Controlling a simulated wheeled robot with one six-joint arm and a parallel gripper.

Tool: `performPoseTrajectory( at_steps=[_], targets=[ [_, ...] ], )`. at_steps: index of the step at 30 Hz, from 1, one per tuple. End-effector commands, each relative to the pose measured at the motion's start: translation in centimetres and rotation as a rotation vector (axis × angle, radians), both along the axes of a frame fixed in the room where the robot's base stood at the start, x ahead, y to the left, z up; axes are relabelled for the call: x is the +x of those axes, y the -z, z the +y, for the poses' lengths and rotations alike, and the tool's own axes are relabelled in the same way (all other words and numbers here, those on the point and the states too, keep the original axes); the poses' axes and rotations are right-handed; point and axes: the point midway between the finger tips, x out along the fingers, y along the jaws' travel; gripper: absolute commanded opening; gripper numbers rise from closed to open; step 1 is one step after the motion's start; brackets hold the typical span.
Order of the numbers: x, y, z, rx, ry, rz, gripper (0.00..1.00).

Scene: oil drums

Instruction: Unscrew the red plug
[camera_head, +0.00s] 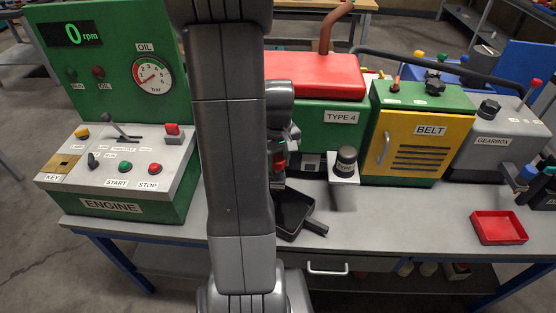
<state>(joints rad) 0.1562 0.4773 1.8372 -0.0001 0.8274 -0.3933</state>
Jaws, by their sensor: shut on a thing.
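My gripper (279,152) is in front of the lower left part of the green TYPE 4 engine block (318,118), just right of my arm's upright link. It is shut on the red plug (279,162), of which only a small red patch shows. My wrist and arm hide most of the plug and the block's face around it. I cannot tell whether the plug is still seated in the block. A black pan (293,222) with a handle stands on the table below.
The green ENGINE panel (118,205) stands at the left, reading 0 rpm. A dark-capped container (346,160) sits on a white bracket right of my gripper. The yellow BELT door (413,146) and grey GEARBOX (488,140) are further right. A red tray (499,228) lies at front right.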

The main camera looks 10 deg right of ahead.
Motion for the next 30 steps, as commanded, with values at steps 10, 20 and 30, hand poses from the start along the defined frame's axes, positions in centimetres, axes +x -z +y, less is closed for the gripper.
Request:
performPoseTrajectory(
  at_steps=[10, 20, 30],
  targets=[
    [0.0, -1.2, 0.0, 0.0, 0.0, -0.001, 0.0],
    [0.0, -2.2, 0.0, -0.001, 0.0, -0.001, 0.0],
    [0.0, -3.2, 0.0, 0.0, 0.0, -0.001, 0.0]
  ],
)
